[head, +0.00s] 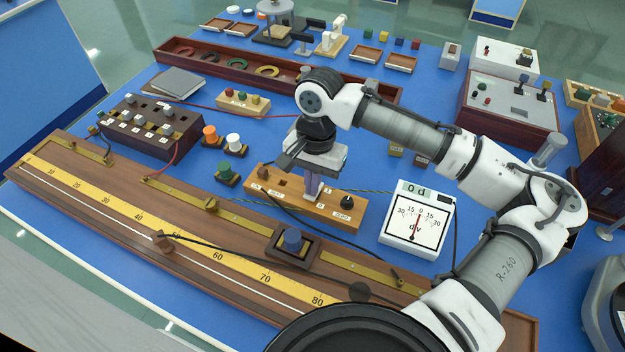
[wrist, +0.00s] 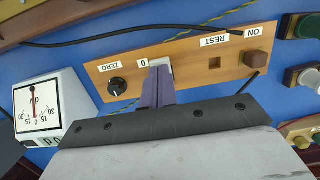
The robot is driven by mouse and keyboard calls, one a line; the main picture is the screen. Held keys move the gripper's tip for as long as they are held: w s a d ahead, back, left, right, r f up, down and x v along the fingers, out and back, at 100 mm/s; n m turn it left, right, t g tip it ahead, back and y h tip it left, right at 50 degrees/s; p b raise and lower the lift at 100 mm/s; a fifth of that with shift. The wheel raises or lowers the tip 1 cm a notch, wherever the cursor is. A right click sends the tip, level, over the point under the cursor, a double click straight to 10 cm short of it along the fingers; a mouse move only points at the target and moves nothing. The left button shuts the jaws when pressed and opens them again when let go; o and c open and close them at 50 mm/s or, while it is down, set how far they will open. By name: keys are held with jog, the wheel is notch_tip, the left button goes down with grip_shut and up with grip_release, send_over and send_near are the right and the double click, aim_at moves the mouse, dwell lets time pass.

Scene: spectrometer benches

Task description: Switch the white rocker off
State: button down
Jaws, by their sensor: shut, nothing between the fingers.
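A wooden panel (head: 258,193) on the blue bench carries labels ON, REST, 0 and ZERO. A small white piece (wrist: 167,62), apparently the white rocker, sits on it beside the 0 label. My gripper (head: 313,196) is shut and empty, pointing down at the panel. In the wrist view its purple fingertips (wrist: 160,72) overlap the white piece, hiding part of it; I cannot tell whether they touch or which way the rocker is tilted. The panel also has a black knob (wrist: 117,87) near ZERO, a dark square recess (wrist: 214,63) and a brown block (wrist: 257,59) near ON.
A white meter (head: 417,222) stands right of the panel. A long wooden scale board (head: 130,215) lies in front. Orange (head: 210,132), white (head: 233,139) and green (head: 224,168) capped pieces stand to the left. Dark cables (head: 300,220) run around the panel.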

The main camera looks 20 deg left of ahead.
jog(key=shift+f, duration=0.1)
jog(key=shift+s+f, duration=0.2)
jog(key=shift+f, duration=0.05)
jog(key=shift+r+t, duration=0.1)
jog(key=shift+t, duration=0.2)
jog(key=shift+w, duration=0.1)
jog(key=shift+w+r, duration=0.1)
jog(key=shift+w, duration=0.7)
